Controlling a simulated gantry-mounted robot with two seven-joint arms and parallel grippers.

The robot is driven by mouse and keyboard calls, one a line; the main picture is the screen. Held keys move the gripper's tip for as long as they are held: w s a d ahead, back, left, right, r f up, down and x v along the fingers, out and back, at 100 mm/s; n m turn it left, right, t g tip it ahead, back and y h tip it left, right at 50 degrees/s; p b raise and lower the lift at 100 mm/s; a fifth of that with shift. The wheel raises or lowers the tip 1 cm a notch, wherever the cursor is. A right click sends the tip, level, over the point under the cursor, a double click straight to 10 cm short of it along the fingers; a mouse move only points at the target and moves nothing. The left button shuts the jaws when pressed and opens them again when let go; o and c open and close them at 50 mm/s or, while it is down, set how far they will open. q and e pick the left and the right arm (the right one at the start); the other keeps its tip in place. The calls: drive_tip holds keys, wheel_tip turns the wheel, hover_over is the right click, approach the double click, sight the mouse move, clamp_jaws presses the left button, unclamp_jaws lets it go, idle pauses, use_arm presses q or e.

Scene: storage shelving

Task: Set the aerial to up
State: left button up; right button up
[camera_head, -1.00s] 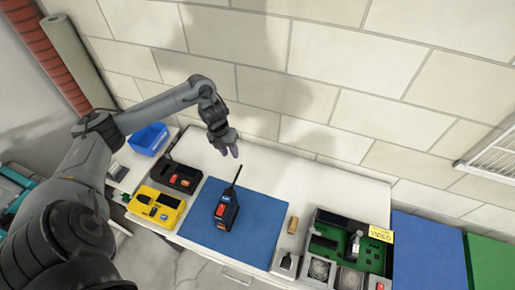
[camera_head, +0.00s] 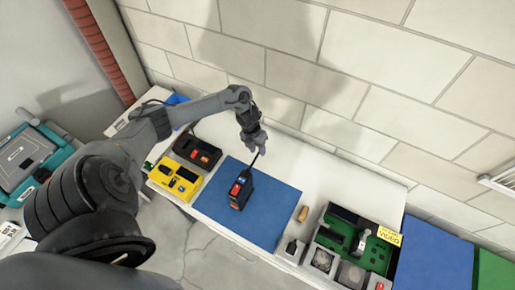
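A dark radio-like device (camera_head: 240,190) with red and blue parts on its face stands on a blue mat (camera_head: 268,220). Its thin black aerial (camera_head: 254,160) rises from its top end and leans up and to the right. My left gripper (camera_head: 257,150) hangs right at the upper end of the aerial and overlaps it in the picture. Its fingers are small and dark here, so I cannot tell whether they touch or close on the aerial. My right gripper is not in view.
A yellow device (camera_head: 174,180) and a black device with red parts (camera_head: 197,151) lie left of the mat. A small tan block (camera_head: 303,214) and a green circuit-board box (camera_head: 375,253) lie to the right. The white table (camera_head: 340,190) is clear behind the mat.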

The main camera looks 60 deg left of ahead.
use_arm(q)
drive_tip(key=shift+f, duration=0.15)
clamp_jaws()
idle(1.4)
